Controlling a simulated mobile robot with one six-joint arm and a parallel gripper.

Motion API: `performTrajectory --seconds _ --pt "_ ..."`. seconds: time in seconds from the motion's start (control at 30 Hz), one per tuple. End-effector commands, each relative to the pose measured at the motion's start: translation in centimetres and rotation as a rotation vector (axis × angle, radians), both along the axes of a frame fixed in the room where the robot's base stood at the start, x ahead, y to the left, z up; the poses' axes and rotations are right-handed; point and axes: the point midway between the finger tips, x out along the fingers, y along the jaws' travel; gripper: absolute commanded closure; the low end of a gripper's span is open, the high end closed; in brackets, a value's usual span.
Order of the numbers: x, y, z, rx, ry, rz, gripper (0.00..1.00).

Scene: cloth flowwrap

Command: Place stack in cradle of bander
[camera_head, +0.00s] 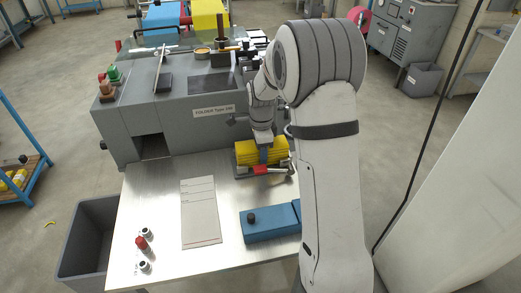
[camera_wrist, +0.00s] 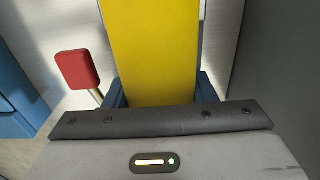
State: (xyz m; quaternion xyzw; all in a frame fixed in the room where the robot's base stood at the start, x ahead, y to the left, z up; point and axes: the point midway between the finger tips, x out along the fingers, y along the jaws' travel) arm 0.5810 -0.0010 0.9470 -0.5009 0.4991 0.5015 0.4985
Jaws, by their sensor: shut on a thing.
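My gripper (camera_head: 263,153) reaches down beside the grey folder machine and is shut on the yellow stack (camera_head: 246,154). In the wrist view the yellow stack (camera_wrist: 152,45) runs away from me between the two blue fingers of my gripper (camera_wrist: 160,94). The stack lies low at the bander (camera_head: 265,170), a small device with a red lever at the back of the steel table. The red lever knob also shows in the wrist view (camera_wrist: 78,69), left of the stack. Whether the stack rests in the cradle or hangs just above it I cannot tell.
The folder machine (camera_head: 160,115) stands directly behind. On the steel table (camera_head: 150,200) lie a printed sheet (camera_head: 200,212), a blue box (camera_head: 262,224) and several small knobs (camera_head: 142,242) at the front left. A grey bin (camera_head: 85,240) stands left of the table.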

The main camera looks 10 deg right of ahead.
Motion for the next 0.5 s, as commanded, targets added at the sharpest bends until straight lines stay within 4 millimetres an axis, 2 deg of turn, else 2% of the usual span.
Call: performTrajectory --seconds 0.2,0.23,0.5 --pt "0.00 -0.05 -0.39 0.000 0.000 -0.001 0.72" --pt "0.00 -0.06 -0.31 0.000 0.000 -0.001 0.48" --pt "0.00 -0.09 -0.24 0.000 0.000 -0.002 0.28"
